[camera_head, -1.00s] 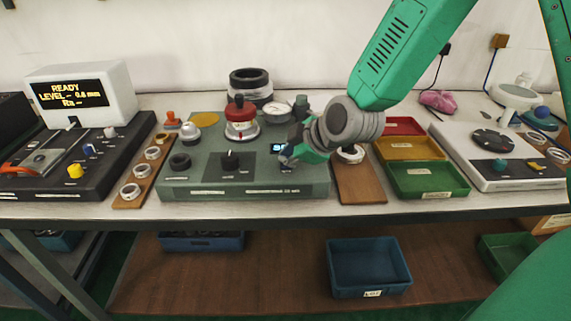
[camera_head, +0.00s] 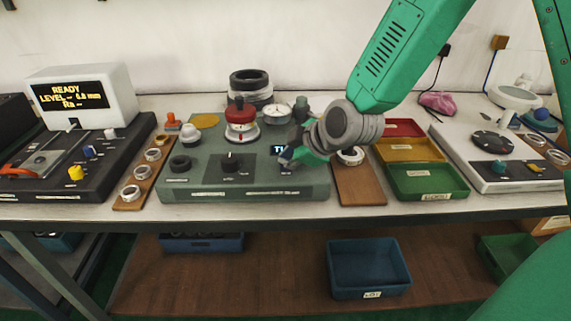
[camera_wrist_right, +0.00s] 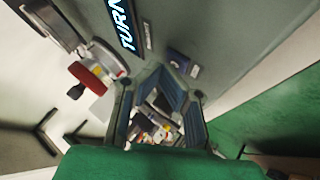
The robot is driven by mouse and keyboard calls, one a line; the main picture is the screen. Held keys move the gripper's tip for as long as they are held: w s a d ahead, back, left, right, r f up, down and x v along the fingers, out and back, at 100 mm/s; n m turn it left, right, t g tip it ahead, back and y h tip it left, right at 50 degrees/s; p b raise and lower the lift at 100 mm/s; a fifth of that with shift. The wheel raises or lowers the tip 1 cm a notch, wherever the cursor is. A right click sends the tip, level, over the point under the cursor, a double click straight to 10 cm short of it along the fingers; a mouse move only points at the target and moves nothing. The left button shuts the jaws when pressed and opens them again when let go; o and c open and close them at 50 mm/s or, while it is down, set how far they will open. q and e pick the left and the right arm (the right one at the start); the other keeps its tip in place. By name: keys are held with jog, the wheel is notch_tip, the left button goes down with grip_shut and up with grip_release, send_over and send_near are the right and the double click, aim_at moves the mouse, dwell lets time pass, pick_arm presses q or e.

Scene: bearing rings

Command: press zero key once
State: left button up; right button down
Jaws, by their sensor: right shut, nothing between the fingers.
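The green-grey gauge box (camera_head: 205,187) stands mid-bench. Its small display (camera_head: 278,149) shows large letters beginning "TU", partly covered by my right gripper; in the right wrist view the display (camera_wrist_right: 121,24) reads "TURN". My right gripper (camera_head: 287,160) is shut and empty, low over the right part of the box top. The zero key cannot be made out in the head view; the gripper covers that area. In the right wrist view a small dark button-like part (camera_wrist_right: 177,59) sits beside a pale label (camera_wrist_right: 195,71), too blurred to read. Whether the fingertips touch anything is unclear.
A red-topped fixture (camera_head: 241,118) and a dial gauge (camera_head: 277,113) stand behind the display. A wooden board with a ring (camera_head: 359,188) lies right of the box, then red, yellow and green trays (camera_head: 428,181).

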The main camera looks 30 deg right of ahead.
jog(key=shift+r+p, duration=0.3)
jog(key=shift+r, duration=0.2)
notch_tip(320, 180, up, 5)
jog(key=p, duration=0.5)
jog(key=shift+r, duration=0.1)
dwell(0.6)
